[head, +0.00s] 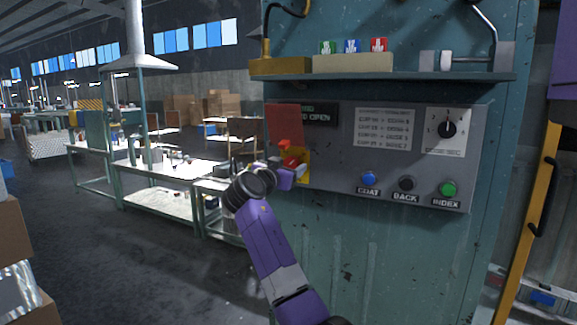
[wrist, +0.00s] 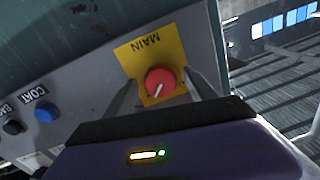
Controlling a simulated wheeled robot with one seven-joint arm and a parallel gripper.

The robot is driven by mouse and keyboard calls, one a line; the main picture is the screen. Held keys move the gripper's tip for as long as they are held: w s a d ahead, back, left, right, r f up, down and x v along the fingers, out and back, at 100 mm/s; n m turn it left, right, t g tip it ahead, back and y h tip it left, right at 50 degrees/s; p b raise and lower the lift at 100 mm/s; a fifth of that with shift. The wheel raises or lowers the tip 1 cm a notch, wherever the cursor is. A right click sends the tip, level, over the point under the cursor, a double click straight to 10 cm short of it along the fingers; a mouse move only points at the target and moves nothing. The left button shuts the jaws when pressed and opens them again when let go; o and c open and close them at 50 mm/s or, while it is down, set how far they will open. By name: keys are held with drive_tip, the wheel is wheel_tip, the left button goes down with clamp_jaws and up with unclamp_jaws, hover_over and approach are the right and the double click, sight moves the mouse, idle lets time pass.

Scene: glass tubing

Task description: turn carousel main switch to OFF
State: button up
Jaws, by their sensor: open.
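The main switch is a round red knob (wrist: 160,82) with a white pointer line, on a yellow plate (wrist: 134,54) marked MAIN. In the head view the red knob (head: 291,160) is partly covered by my gripper, and its yellow plate (head: 305,166) shows around it. My gripper (wrist: 163,88) is open, with one finger on each side of the knob. I cannot tell whether the fingers touch it. The pointer line runs slantwise on the knob; no OFF marking is readable.
The grey control panel (head: 335,165) carries a blue COAT button (head: 369,178), a black BACK button (head: 406,183), a green INDEX button (head: 447,188) and a black dial (head: 447,129). A shelf (head: 400,76) juts out above. Workbenches (head: 150,195) stand to the left.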

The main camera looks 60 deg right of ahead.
drive_tip(key=c, duration=1.4)
drive_tip(key=shift+n, duration=0.3)
drive_tip(key=n+p, duration=0.2)
drive_tip(key=n, duration=0.2)
drive_tip(key=shift+r, duration=0.15)
drive_tip(key=n+p, duration=0.2)
drive_tip(key=n, duration=0.2)
drive_tip(key=shift+r+n+y, duration=0.1)
drive_tip(key=shift+n+y, duration=0.2)
drive_tip(key=shift+n, duration=0.1)
drive_tip(key=n+g+p, duration=0.1)
drive_tip(key=n+p, duration=0.3)
drive_tip(key=n, duration=0.1)
drive_tip(key=shift+n+p, duration=1.05)
drive_tip(key=shift+n, duration=0.35)
